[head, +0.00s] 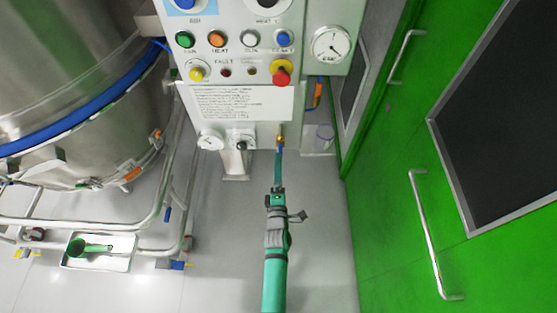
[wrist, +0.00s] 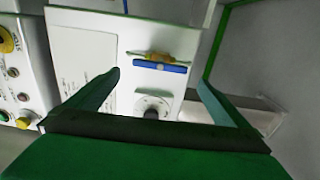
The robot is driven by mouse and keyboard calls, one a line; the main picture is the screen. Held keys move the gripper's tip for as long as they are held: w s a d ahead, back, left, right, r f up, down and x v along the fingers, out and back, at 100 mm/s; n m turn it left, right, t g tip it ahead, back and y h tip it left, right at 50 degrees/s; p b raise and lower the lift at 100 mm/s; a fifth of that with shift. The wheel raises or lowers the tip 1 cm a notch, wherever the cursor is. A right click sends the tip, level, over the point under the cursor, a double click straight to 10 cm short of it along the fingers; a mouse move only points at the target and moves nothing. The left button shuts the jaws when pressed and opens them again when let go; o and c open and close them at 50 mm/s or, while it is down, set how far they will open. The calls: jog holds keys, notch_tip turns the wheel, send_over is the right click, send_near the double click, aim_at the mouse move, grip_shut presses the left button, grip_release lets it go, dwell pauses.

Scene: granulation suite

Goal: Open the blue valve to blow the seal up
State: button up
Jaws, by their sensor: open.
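The blue valve handle (wrist: 160,67) shows in the wrist view, lying roughly parallel to its brass body (wrist: 152,56) at the edge of the white panel. In the head view the brass fitting (head: 280,137) is below the control panel's right side, and my arm partly covers the handle. My gripper (wrist: 158,78) is open, its two green fingers spread to the left and right of the handle. No contact shows. In the head view my gripper (head: 279,160) points up at the valve. A blue band (head: 75,112) runs round the steel vessel (head: 60,60).
The control cabinet (head: 240,100) has buttons, a red knob (head: 281,73) and two small dials below. A pressure gauge (head: 331,44) is at the upper right. Green doors (head: 400,200) stand to the right. A tray with a green scoop (head: 92,247) is at the left.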

jog(key=shift+s, duration=1.3)
jog(key=s+a+r+m+g, duration=0.15)
jog(key=s+m, duration=0.65)
jog(key=s, duration=1.1)
jog(key=s+d+r+m, duration=0.1)
jog(key=s+r+m, duration=0.4)
jog(key=s, duration=0.4)
jog(key=s+d+r+m+g, duration=0.1)
jog(key=s+r+m, duration=0.4)
jog(key=s+r, duration=0.3)
jog(key=shift+s, duration=0.35)
